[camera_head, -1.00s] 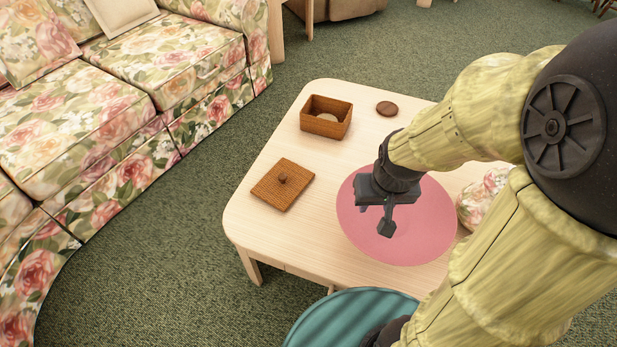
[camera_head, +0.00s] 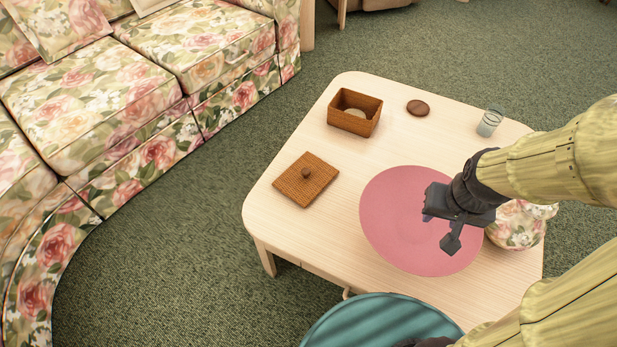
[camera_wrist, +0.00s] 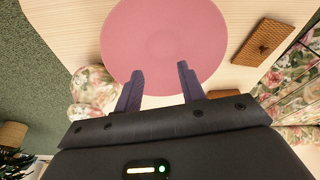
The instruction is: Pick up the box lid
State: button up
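The box lid (camera_head: 305,180) is a square, brown woven piece with a small round knob, lying flat on the pale wooden table (camera_head: 330,232) near its left edge. It also shows at the right of the wrist view (camera_wrist: 263,42). The matching open woven box (camera_head: 355,112) stands behind it, with a pale round thing inside. My gripper (camera_head: 439,232) is above the pink round mat, to the right of the lid and well apart from it. In the wrist view its two fingers (camera_wrist: 160,85) are spread with nothing between them.
The pink round mat (camera_head: 385,215) covers the table's middle. A brown coaster (camera_head: 418,108), a glass (camera_head: 490,122) and a floral round pot (camera_head: 516,228) stand on the table. A teal round surface (camera_head: 375,325) is at the front. A floral sofa (camera_head: 110,100) is left, with green carpet between.

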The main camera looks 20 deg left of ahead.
jog(key=shift+o, duration=0.6)
jog(key=shift+w+a, duration=0.1)
jog(key=w+a+f+m+t+y+p, duration=0.1)
jog(key=w+a+f+m, duration=0.2)
jog(key=a, duration=0.1)
jog(key=w+a+f+m+t+y+p, duration=0.1)
jog(key=w+a+f+m, duration=0.1)
jog(key=a, duration=0.3)
jog(key=w+a+f+m+t+y+p, duration=0.1)
jog(key=w+a+f+m, duration=0.2)
jog(key=w+a, duration=0.1)
jog(key=shift+w+a+f+m+t, duration=0.15)
jog(key=shift+w+a+m, duration=0.05)
jog(key=shift+a, duration=0.15)
jog(key=shift+w+a+f+m+t, duration=0.15)
jog(key=shift+a+m, duration=0.05)
jog(key=shift+a, duration=0.15)
jog(key=s+a+f+m+t+y, duration=0.1)
jog(key=s+a+f+m+t, duration=0.1)
jog(key=a+m, duration=0.4)
jog(key=s+a+f+m+t+y, duration=0.1)
jog(key=a+f+m+t, duration=0.3)
jog(key=m, duration=1.2)
jog(key=s+a+f+p, duration=0.1)
jog(key=a, duration=0.2)
jog(key=shift+s+a+f+m, duration=0.2)
jog(key=shift+s+f+m, duration=0.1)
jog(key=shift+m, duration=0.1)
